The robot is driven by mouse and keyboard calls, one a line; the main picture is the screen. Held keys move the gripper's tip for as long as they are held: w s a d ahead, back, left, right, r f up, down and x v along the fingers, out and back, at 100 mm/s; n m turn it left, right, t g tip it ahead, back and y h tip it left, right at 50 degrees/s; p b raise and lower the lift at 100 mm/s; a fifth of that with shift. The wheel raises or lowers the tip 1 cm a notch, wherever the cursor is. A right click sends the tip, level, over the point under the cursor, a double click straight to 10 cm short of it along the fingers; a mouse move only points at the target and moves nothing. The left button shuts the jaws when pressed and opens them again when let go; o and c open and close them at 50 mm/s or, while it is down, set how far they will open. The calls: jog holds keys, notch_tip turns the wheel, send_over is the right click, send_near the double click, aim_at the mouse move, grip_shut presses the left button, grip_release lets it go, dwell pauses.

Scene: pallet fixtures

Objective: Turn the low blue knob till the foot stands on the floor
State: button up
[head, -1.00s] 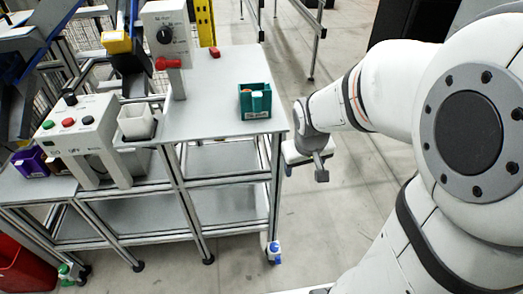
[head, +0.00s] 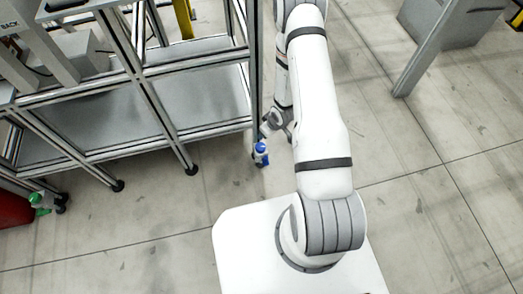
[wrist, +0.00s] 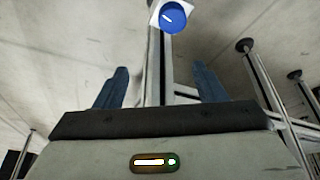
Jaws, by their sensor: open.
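The low blue knob (head: 260,147) sits by the floor at the bottom of the rack's near right corner leg. In the wrist view the knob (wrist: 174,17) is a round blue disc with a white mark, on a white block at the top edge. The foot under that leg cannot be made out clearly, nor whether it touches the floor. My gripper (wrist: 162,68) is open and empty, its two dark blue fingers spread apart. The knob lies beyond the fingertips, slightly right of their middle, not between them. In the head view my gripper (head: 274,122) is beside the leg, partly hidden.
The metal rack (head: 190,100) with its lower shelf stands left of my arm. Other legs end in black feet (head: 191,170). A green knob (head: 38,199) is on the far left leg, near a red bin (head: 14,208). The floor in front is open.

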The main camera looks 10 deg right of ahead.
jog(key=b, duration=0.1)
send_near(261, 147)
jog(key=f, duration=0.1)
jog(key=shift+y, duration=0.3)
jog(key=x, duration=0.2)
jog(key=b+x, duration=0.1)
jog(key=x, duration=0.2)
jog(key=b+x, duration=0.1)
jog(key=x, duration=0.2)
jog(key=shift+w+d+r, duration=0.1)
jog(key=shift+w+d, duration=0.05)
jog(key=shift+w, duration=0.15)
jog(key=shift+c, duration=0.2)
jog(key=c, duration=0.9)
jog(key=shift+c, duration=0.2)
